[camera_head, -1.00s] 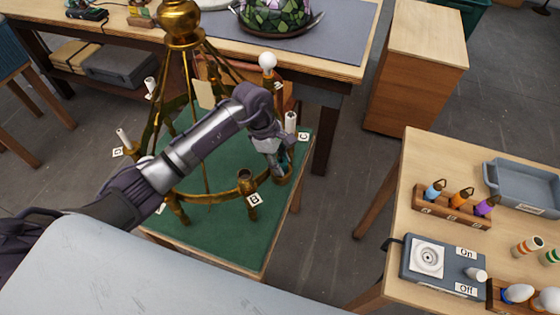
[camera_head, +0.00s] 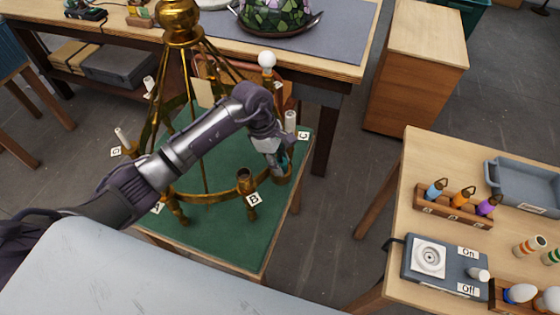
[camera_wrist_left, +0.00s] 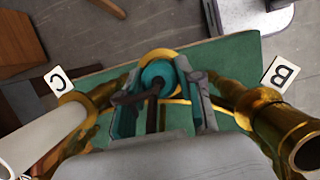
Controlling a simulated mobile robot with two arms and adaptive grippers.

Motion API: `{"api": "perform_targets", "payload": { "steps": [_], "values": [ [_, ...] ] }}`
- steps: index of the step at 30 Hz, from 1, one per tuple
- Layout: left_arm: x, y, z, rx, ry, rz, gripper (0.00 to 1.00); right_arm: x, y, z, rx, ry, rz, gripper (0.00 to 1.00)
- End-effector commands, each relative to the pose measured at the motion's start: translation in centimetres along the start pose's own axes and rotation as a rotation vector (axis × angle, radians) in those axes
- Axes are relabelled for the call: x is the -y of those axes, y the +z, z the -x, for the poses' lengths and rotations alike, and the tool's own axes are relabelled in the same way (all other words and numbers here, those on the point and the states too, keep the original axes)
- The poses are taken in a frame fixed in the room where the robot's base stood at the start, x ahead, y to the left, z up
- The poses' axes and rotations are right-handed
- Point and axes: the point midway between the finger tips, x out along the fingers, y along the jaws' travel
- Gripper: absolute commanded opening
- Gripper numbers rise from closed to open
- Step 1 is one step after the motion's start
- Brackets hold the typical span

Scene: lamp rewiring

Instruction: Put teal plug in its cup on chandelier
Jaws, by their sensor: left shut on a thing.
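The gold chandelier (camera_head: 180,24) stands over a green-topped stand (camera_head: 228,240). My left gripper (camera_head: 278,162) is at its ring between the arms labelled B and C, pointing down. In the left wrist view, the gripper (camera_wrist_left: 163,98) is shut on the round teal plug (camera_wrist_left: 157,74), which also shows as a small teal patch in the head view (camera_head: 284,161). A gold cup rim (camera_wrist_left: 158,53) shows around the plug's far side. I cannot tell how deep the plug sits in it. My right gripper is not in view.
Open cup B (camera_head: 245,178) and white sleeve C (camera_head: 291,122) flank the gripper. A white bulb (camera_head: 267,60) stands behind. A wooden table (camera_head: 420,205) at right holds a plug rack (camera_head: 452,208), a switch box (camera_head: 440,265) and a grey tray (camera_head: 520,183). Floor lies between the tables.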

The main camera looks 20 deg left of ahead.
Motion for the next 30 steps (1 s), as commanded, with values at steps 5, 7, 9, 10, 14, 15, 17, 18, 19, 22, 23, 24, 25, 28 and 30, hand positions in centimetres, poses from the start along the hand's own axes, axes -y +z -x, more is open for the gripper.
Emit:
{"api": "perform_targets", "payload": {
  "steps": [5, 7, 9, 10, 14, 15, 17, 18, 19, 22, 23, 24, 25, 28, 30],
  "values": [
    [0.0, 0.0, 0.0, 0.0, 0.0, 0.0, 0.02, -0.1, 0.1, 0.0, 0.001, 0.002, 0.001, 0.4],
    [0.0, 0.0, 0.0, 0.001, 0.0, 0.0, 0.46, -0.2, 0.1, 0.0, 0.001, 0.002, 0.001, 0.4],
    [0.0, 0.0, 0.0, 0.001, 0.0, 0.0, 0.58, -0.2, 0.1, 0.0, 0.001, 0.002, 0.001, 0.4],
    [0.0, 0.0, 0.0, 0.001, 0.0, 0.0, 0.63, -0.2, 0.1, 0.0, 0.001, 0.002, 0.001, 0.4],
    [0.0, 0.0, 0.0, 0.001, 0.0, 0.0, 0.65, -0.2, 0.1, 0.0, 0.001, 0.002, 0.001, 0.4],
    [0.0, 0.0, 0.0, 0.001, 0.0, 0.0, 0.65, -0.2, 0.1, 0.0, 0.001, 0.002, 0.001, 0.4],
    [0.0, 0.0, 0.0, 0.001, 0.0, 0.0, 0.65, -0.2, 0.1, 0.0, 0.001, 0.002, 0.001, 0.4],
    [0.0, 0.0, 0.0, 0.001, -0.001, 0.0, 0.65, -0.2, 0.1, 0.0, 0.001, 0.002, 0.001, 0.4],
    [0.0, 0.0, 0.0, 0.001, 0.0, 0.0, 0.65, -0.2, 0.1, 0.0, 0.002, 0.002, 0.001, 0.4],
    [-0.1, 0.0, 0.5, 0.0, 0.001, -0.001, 0.65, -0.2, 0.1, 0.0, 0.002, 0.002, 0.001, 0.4],
    [-0.1, 0.0, 0.8, 0.001, 0.002, -0.001, 0.65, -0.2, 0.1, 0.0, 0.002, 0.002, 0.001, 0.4],
    [-0.1, 0.0, 1.4, 0.001, 0.002, -0.001, 0.65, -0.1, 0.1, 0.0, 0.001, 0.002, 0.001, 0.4],
    [-0.1, 0.0, 1.8, 0.0, 0.003, -0.001, 0.65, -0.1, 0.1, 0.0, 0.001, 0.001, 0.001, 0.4],
    [-0.1, -0.1, 3.9, -0.002, 0.005, -0.002, 0.65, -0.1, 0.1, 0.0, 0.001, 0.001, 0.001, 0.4],
    [-0.2, -0.1, 5.5, -0.002, 0.006, -0.001, 0.65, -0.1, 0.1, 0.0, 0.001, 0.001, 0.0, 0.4]
  ]
}}
